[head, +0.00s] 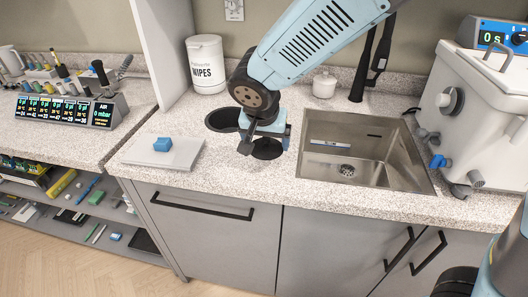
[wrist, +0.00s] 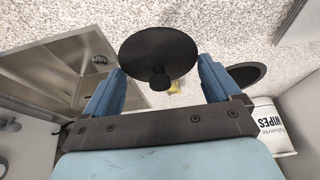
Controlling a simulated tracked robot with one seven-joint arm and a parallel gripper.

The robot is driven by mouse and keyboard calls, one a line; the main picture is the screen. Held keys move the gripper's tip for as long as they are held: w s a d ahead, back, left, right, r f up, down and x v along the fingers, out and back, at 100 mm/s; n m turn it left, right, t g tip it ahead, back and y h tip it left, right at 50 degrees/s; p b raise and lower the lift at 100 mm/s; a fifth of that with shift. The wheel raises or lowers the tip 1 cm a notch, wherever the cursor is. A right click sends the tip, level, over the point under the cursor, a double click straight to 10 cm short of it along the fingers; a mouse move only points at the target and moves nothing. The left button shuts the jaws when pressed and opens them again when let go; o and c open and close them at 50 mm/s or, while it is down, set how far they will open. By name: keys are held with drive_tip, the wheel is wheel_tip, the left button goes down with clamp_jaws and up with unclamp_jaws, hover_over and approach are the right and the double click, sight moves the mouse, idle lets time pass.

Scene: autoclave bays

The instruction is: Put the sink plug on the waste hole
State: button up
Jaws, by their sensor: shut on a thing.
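The sink plug (head: 267,149) is a black round disc with a short knob. My gripper (head: 270,134) is shut on it and holds it over the worktop, left of the sink. In the wrist view the plug (wrist: 158,50) lies between the blue fingertips, its knob toward me. The steel sink (head: 390,169) has its waste hole (head: 347,170) in the basin floor, uncovered. The waste hole (wrist: 99,60) also shows at the left in the wrist view, away from the plug.
A round dark opening (head: 222,119) is in the worktop just left of my gripper. A wipes tub (head: 206,65), a small white pot (head: 324,84) and a black tap (head: 362,80) stand behind. A white autoclave (head: 480,100) is right of the sink.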

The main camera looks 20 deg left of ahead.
sight(266, 162)
drive_tip(key=w+f, duration=0.1)
drive_tip(key=f, duration=0.1)
drive_tip(key=w+a+f, duration=0.1)
drive_tip(key=w+f, duration=0.1)
drive_tip(key=shift+a+f, duration=0.1)
drive_tip(key=shift+f, duration=1.3)
drive_tip(key=shift+f, duration=0.2)
drive_tip(key=o, duration=0.7)
drive_tip(key=shift+s, duration=0.1)
drive_tip(key=shift+c, duration=0.2)
drive_tip(key=shift+o, duration=0.5)
drive_tip(key=shift+f, duration=0.1)
drive_tip(key=shift+r, duration=0.35)
drive_tip(key=v, duration=1.2)
